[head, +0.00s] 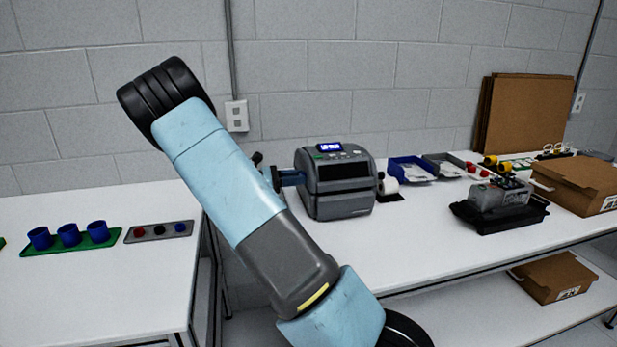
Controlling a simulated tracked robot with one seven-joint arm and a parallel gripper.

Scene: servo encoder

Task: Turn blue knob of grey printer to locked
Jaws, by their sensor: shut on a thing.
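The grey printer (340,190) stands on the right-hand white bench, with a lit blue display on its top whose text is too small to read. The blue knob (293,178) sticks out from the printer's left side. My gripper (276,178) is at the outer end of the knob and shut on it. My own arm covers most of the gripper, so the fingers and the knob's outer end are largely hidden. I cannot tell the knob's turn angle.
A white roll (389,185) sits at the printer's right. Blue (408,170) and grey bins, a black tray (500,215) and a cardboard box (580,185) stand further right. The left bench holds a green rack (72,243) of blue cups and a grey button panel (158,232).

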